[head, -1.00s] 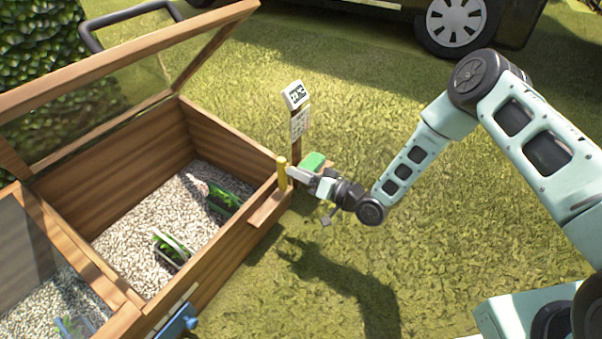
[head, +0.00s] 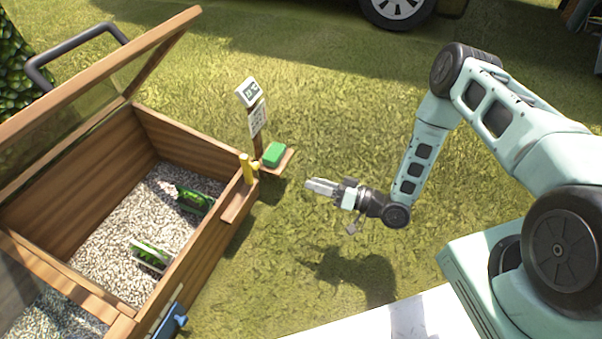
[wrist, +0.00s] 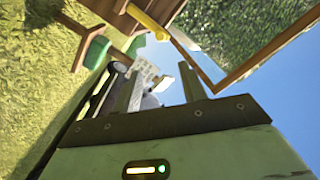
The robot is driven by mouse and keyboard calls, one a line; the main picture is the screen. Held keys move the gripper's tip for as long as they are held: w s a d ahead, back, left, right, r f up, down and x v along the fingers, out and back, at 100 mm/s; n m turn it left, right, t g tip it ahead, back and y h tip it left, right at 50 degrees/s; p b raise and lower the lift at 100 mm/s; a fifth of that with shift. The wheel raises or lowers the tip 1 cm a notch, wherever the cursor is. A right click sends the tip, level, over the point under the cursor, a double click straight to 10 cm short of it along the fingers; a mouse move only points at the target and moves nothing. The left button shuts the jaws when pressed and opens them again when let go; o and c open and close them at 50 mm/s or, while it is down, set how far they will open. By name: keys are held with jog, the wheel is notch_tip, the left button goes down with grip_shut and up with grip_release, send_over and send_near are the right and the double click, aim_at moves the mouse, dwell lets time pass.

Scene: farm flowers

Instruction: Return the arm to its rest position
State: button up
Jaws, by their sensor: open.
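My gripper (head: 320,187) is at the middle of the head view, over the grass and to the right of the wooden planter box. It is open and nothing shows between its fingers. In the wrist view its two fingers (wrist: 160,92) stand apart, with sky and a sign behind them. My arm bends up from the gripper to an elbow and back down to my base at the lower right.
The wooden planter box (head: 200,150) with gravel and a raised glass lid stands at left. On its right side are a yellow post (head: 245,168), a green block (head: 274,153) on a small shelf, and a signpost (head: 257,118). A vehicle wheel (head: 398,8) is at the top. Grass around my gripper is clear.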

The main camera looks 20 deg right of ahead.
jog(key=shift+s+d, duration=0.4)
jog(key=shift+d, duration=0.1)
jog(key=w+a+r+n+g+h+p, duration=0.2)
jog(key=w+a+r+n+g+h, duration=0.2)
jog(key=w+r, duration=0.25)
notch_tip(320, 180, up, 11)
jog(key=s+a+g+h+p, duration=0.2)
jog(key=s+a+h, duration=0.1)
jog(key=h, duration=0.1)
jog(key=s+d+r+n+g+h+p, duration=0.1)
jog(key=s+r+g+h+p, duration=0.15)
jog(key=s+r, duration=0.9)
jog(key=s+d+r+g+h+p, duration=0.1)
jog(key=s+r+g+h, duration=0.15)
jog(key=s+r, duration=0.9)
jog(key=s+r+p, duration=0.1)
jog(key=r+p, duration=1.7)
jog(key=p, duration=0.1)
jog(key=s+r+p, duration=0.2)
jog(key=r+p, duration=1.6)
jog(key=p, duration=0.1)
jog(key=shift+s+h, duration=0.25)
jog(key=shift+h, duration=0.05)
